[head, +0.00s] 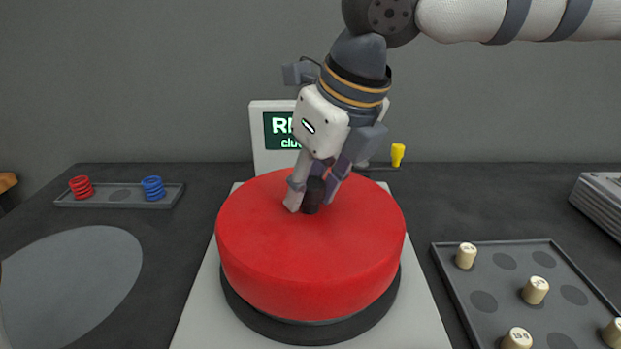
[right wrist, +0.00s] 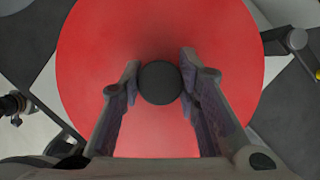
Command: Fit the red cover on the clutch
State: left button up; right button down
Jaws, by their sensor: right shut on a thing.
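The red cover (head: 300,260) is a large round lid with a black knob (head: 314,195) at the middle of its top. It sits over the dark round clutch base (head: 310,329), which shows as a black rim below it; whether it is fully seated I cannot tell. My right gripper (head: 313,203) comes down from above and is shut on the knob. In the right wrist view the knob (right wrist: 160,83) is between the two fingers, with the red cover (right wrist: 100,50) filling the background. My left gripper is not in view.
A light plate (head: 200,325) lies under the clutch. A display (head: 268,140) and a yellow-tipped lever (head: 397,155) stand behind. A tray (head: 484,300) with cream weights is at right. A tray (head: 120,196) with red and blue springs is at left, near a grey disc area (head: 70,285).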

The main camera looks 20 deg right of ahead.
jog(key=shift+f, duration=1.2)
jog(key=c, duration=1.1)
grip_release()
jog(key=shift+f, duration=0.1)
jog(key=o, duration=0.4)
jog(key=shift+r, duration=3.55)
